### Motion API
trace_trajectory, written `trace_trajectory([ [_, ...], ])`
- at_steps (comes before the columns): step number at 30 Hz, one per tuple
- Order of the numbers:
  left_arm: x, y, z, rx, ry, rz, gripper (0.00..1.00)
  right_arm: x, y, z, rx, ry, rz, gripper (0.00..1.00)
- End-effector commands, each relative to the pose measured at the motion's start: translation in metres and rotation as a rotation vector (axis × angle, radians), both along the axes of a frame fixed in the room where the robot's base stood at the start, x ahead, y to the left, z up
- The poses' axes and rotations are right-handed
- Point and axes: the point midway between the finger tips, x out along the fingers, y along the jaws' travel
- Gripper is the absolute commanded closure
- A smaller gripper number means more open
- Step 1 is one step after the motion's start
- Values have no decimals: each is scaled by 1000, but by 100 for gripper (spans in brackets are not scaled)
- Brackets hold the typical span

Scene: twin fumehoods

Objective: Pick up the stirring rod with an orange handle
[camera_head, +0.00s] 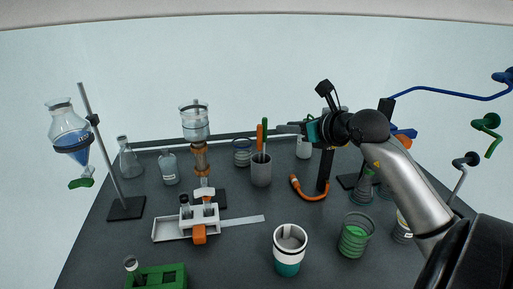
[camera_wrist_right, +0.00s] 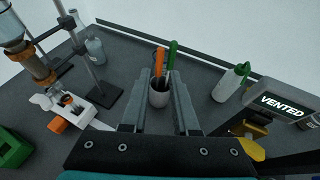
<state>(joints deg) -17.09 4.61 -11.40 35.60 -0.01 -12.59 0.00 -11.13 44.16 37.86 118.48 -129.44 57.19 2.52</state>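The stirring rod with an orange handle (camera_head: 259,137) stands in a grey cup (camera_head: 261,172) toward the back middle of the work surface. A green-handled rod (camera_head: 265,132) stands beside it in the same cup. My right gripper (camera_head: 282,128) is just right of the handles in the head view, pointing left. In the right wrist view, its two fingers are apart, with the orange handle (camera_wrist_right: 159,60), the green handle (camera_wrist_right: 172,56) and the cup (camera_wrist_right: 159,95) seen between them. The fingers look empty; contact with the handles cannot be told. My left gripper is not in view.
A funnel apparatus (camera_head: 195,125) stands left of the cup. A white bottle (camera_head: 303,148) and an orange hose (camera_head: 308,196) are to its right. A white-and-teal cup (camera_head: 288,262) and a green beaker (camera_head: 354,238) stand in front. The surface just before the grey cup is clear.

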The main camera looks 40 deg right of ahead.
Motion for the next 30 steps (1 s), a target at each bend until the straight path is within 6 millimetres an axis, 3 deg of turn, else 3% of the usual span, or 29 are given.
trace_trajectory([
  [15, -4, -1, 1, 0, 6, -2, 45, 69, -8, -28, -2, 1, -1, 72],
  [30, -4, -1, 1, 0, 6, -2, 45, 100, -12, -46, -1, 2, -2, 72],
])
